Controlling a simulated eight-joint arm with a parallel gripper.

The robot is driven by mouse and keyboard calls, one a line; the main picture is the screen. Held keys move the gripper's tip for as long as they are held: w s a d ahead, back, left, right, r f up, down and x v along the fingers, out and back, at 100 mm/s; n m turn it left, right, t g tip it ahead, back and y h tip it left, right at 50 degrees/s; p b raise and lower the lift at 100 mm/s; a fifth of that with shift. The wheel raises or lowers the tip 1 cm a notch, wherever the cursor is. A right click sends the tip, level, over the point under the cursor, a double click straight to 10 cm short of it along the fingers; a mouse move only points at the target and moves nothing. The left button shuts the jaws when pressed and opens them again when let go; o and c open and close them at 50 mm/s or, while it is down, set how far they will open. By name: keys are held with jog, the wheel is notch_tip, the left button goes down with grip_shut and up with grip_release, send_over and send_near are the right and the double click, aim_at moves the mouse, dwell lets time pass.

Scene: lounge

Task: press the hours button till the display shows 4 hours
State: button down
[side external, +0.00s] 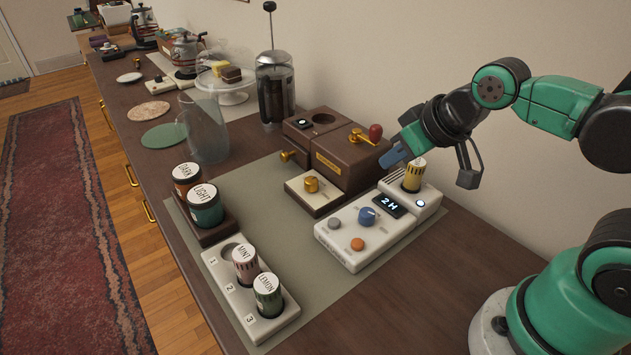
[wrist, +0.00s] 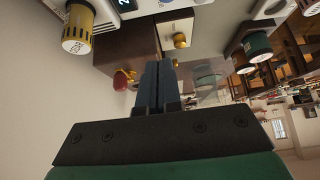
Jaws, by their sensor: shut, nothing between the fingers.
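The white control box (side external: 345,250) stands on the grey-green mat, and its dark display (side external: 391,204) reads "2 H". On its top are a blue knob (side external: 369,217), a grey button (side external: 334,224) and an orange button (side external: 357,244). I cannot read which is the hours button. A corner of the display (wrist: 126,4) shows at the top of the wrist view. My gripper (side external: 393,157) is shut and empty, above and behind the box, beside the yellow canister (side external: 414,175). Its closed fingers show in the wrist view (wrist: 155,85), touching no button.
A brown grinder box with a red-knobbed crank (side external: 375,133) stands close by my fingers. A lit round button (side external: 421,203) is on the canister's white base. Dark and light tins (side external: 205,208) and a white rack (side external: 222,270) with canisters stand left.

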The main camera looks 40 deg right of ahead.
dwell(0.3)
jog(key=n+y, duration=0.1)
jog(key=n, duration=1)
send_over(337, 222)
jog(key=shift+r, duration=0.2)
jog(key=shift+f, duration=0.1)
jog(key=shift+f, duration=4.3)
jog(key=shift+f, duration=0.1)
jog(key=shift+f, duration=0.35)
jog(key=shift+r, duration=0.45)
